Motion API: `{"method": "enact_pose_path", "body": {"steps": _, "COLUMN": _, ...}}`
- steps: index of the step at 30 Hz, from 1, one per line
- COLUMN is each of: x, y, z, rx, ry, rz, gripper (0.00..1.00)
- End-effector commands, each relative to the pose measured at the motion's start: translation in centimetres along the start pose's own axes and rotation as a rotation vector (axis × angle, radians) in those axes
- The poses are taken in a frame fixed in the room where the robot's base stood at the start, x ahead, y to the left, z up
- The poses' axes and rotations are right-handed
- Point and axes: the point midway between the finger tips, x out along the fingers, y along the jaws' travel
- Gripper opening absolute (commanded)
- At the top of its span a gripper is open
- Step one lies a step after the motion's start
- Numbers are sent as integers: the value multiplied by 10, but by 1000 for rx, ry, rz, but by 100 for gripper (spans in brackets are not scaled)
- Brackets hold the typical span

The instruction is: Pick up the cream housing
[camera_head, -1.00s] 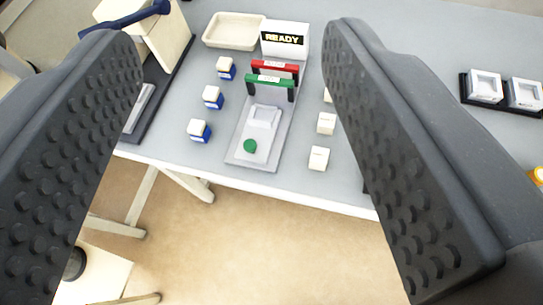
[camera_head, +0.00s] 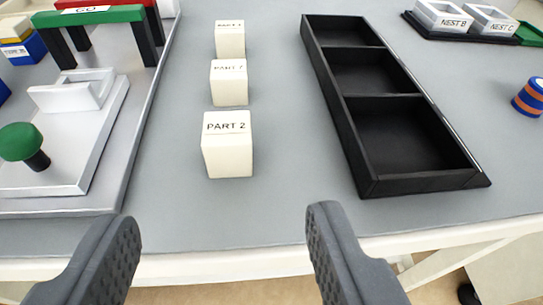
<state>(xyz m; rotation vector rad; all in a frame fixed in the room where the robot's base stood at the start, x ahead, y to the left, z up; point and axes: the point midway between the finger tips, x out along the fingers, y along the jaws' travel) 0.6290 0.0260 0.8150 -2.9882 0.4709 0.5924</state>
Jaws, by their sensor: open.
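Three cream blocks stand in a row on the grey table. The nearest cream block (camera_head: 227,146), labelled PART 2, is closest to me. The middle cream block (camera_head: 229,84) and the far cream block (camera_head: 229,40) stand behind it; their labels are hard to read. None is marked as a housing, so I cannot tell which one the task names. My gripper (camera_head: 225,222) is open and empty. Its fingers are wide apart at the table's front edge, on the near side of the PART 2 block, with clear space between.
A black three-compartment tray (camera_head: 478,184) lies empty to the right. A grey fixture (camera_head: 110,150) with a green knob (camera_head: 20,142) and a green arch (camera_head: 88,15) is at left. White nests (camera_head: 446,18) and an orange-blue cylinder (camera_head: 529,97) are at right. Bare table surrounds the blocks.

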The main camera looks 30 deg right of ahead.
Motion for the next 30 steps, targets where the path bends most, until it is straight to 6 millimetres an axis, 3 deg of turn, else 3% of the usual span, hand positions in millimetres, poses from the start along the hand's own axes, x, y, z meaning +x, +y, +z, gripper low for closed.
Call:
{"method": "enact_pose_path", "body": {"steps": 12, "x": 66, "y": 1, "z": 2, "rx": 1, "ry": -2, "rz": 2, "gripper": 53}}
{"method": "enact_pose_path", "body": {"steps": 22, "x": 87, "y": 1, "z": 1, "rx": 2, "ry": -1, "rz": 1, "gripper": 53}}
{"method": "enact_pose_path", "body": {"steps": 30, "x": 119, "y": 0, "z": 1, "rx": 3, "ry": -2, "rz": 2, "gripper": 53}}
